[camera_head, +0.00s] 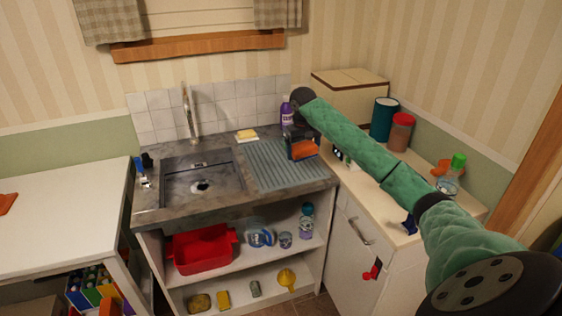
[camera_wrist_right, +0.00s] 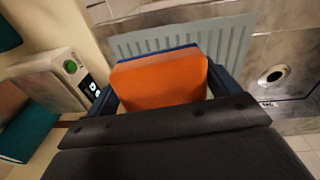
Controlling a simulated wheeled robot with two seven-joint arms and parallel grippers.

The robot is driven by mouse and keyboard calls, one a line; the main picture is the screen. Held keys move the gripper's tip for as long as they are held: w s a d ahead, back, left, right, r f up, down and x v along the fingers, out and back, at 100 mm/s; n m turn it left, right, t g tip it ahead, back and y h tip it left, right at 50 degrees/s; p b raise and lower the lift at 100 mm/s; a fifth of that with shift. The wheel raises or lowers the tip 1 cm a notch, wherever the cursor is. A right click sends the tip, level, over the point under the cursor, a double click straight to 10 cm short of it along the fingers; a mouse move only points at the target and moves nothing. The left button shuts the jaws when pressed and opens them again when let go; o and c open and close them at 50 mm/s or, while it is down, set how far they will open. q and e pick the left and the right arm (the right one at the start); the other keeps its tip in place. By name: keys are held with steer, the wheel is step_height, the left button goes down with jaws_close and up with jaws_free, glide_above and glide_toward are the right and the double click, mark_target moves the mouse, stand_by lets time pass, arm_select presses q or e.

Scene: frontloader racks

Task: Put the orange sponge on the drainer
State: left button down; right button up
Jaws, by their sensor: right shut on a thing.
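The orange sponge (camera_head: 303,149) has a blue layer on one side. My right gripper (camera_head: 301,150) is shut on it, and in the right wrist view the sponge (camera_wrist_right: 160,82) sits between the two dark fingers. The drainer (camera_head: 272,165) is the grey ribbed board to the right of the sink; it also shows behind the sponge in the right wrist view (camera_wrist_right: 228,45). The sponge is over the drainer's right side in the head view. I cannot tell whether it touches the drainer. My left gripper is in neither view.
The sink (camera_head: 203,180) is left of the drainer. A yellow sponge (camera_head: 246,135) and a purple bottle (camera_head: 287,112) stand behind it. The right counter holds a teal canister (camera_head: 384,120) and a red-brown jar (camera_head: 401,132). Most of the drainer is bare.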

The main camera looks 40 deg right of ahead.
steer(key=shift+s+a+m+y, duration=0.1)
steer(key=shift+a+m+y, duration=0.2)
steer(key=shift+a, duration=0.05)
steer(key=shift+w+a+f+g, duration=0.2)
steer(key=shift+w+a+g, duration=0.05)
steer(key=shift+w+g, duration=0.1)
steer(key=p, duration=0.5)
glide_above(274, 174)
steer(key=f, duration=0.6)
steer(key=shift+w+f, duration=0.25)
steer(key=shift+f, duration=0.45)
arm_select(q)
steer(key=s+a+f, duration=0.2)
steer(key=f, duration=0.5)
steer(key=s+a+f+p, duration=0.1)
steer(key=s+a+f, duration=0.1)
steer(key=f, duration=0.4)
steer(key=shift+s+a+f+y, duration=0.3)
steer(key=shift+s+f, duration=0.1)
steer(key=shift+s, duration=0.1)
arm_select(e)
steer(key=shift+s+f, duration=0.1)
steer(key=shift+f, duration=1.55)
steer(key=o, duration=0.8)
steer(key=shift+f, duration=0.1)
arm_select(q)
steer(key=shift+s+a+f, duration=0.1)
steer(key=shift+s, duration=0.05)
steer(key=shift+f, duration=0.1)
